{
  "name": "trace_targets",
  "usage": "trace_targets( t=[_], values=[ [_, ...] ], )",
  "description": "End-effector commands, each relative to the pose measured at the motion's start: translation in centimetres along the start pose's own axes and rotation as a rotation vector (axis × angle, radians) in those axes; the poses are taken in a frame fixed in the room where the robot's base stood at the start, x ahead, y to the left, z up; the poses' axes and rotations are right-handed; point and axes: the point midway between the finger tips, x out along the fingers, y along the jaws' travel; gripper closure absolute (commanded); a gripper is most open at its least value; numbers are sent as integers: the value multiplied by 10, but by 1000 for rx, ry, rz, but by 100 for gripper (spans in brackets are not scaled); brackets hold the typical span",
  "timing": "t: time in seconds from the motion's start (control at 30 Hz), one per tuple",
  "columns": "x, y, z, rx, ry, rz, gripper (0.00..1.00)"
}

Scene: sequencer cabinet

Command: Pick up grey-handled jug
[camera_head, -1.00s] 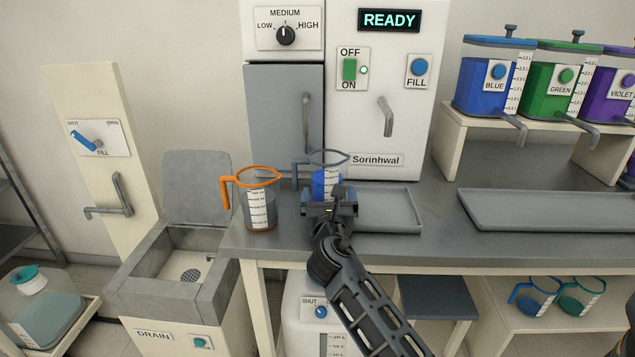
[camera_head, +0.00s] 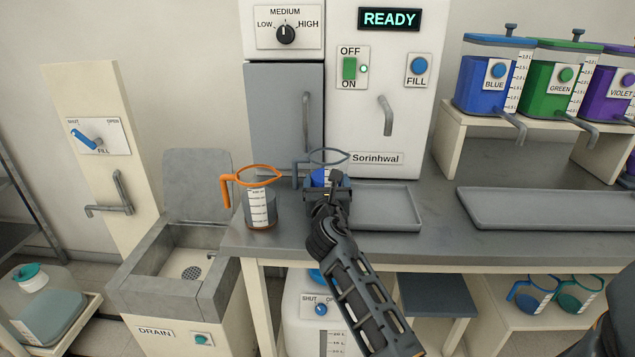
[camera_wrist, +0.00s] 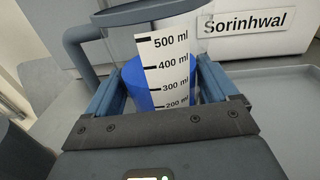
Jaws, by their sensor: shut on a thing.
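The grey-handled jug (camera_head: 321,158) stands in front of the white Sorinhwal machine, with blue liquid inside. Its grey handle is on the left side. In the wrist view the jug (camera_wrist: 161,70) shows its millilitre scale, with the blue contents reaching roughly the 400 ml mark. My gripper (camera_head: 328,186) is shut on the jug's body from the front, one finger on each side. My gripper also shows in the wrist view (camera_wrist: 160,100). The jug looks upright. Its base is hidden behind my gripper, so I cannot tell whether it touches the tray or counter.
An orange-handled jug (camera_head: 261,205) stands close on the left. A grey tray (camera_head: 395,225) lies at right, under the machine's spout (camera_head: 385,115). A longer tray (camera_head: 550,226) lies further right. Blue, green and violet dispensers stand on a shelf (camera_head: 452,150). A sink (camera_head: 150,290) is at left.

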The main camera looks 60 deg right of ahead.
Motion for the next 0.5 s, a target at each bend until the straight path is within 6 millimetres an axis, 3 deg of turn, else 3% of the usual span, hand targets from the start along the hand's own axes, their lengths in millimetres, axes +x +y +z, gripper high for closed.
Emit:
trace_targets(
  t=[0.27,0.5],
  values=[
    [0,0,0,0,0,0,61],
    [0,0,3,1,-2,0,61]
  ],
)
